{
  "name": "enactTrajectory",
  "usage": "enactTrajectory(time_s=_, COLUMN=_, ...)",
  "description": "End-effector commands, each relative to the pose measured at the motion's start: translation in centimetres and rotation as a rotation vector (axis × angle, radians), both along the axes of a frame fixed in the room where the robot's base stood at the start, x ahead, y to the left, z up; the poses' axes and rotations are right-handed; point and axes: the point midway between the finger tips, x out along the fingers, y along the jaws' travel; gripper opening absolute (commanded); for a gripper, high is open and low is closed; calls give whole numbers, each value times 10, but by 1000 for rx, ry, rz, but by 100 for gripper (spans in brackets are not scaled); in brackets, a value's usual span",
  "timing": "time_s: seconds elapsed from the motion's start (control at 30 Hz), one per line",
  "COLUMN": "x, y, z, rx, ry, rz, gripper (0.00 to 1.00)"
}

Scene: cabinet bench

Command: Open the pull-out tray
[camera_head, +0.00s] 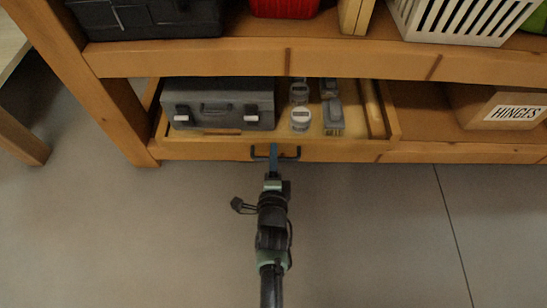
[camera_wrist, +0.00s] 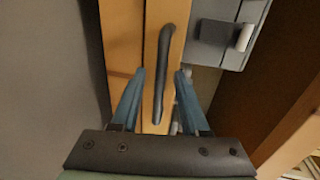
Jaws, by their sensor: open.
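The wooden pull-out tray (camera_head: 220,143) is in the lower level of the bench in the head view. A dark bar handle (camera_head: 291,157) is on its front. The handle also shows in the wrist view as a dark bar (camera_wrist: 164,65) on the wooden front. My gripper (camera_head: 274,150) is at the handle, near its middle. In the wrist view my gripper (camera_wrist: 160,74) is open, with one blue finger on each side of the bar. I cannot tell whether either finger touches it.
The tray holds a grey case (camera_head: 218,100), several small containers (camera_head: 300,120) and a wooden strip (camera_head: 373,108). The upper shelf (camera_head: 240,58) overhangs the tray. The floor (camera_head: 370,235) in front is clear.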

Motion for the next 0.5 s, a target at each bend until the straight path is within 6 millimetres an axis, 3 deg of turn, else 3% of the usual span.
enactTrajectory(time_s=0.03, x=0, y=0, z=0, rx=0, ry=0, rz=0, gripper=39)
enactTrajectory(time_s=0.27, x=0, y=0, z=0, rx=0, ry=0, rz=0, gripper=0)
enactTrajectory(time_s=0.5, x=0, y=0, z=0, rx=0, ry=0, rz=0, gripper=0)
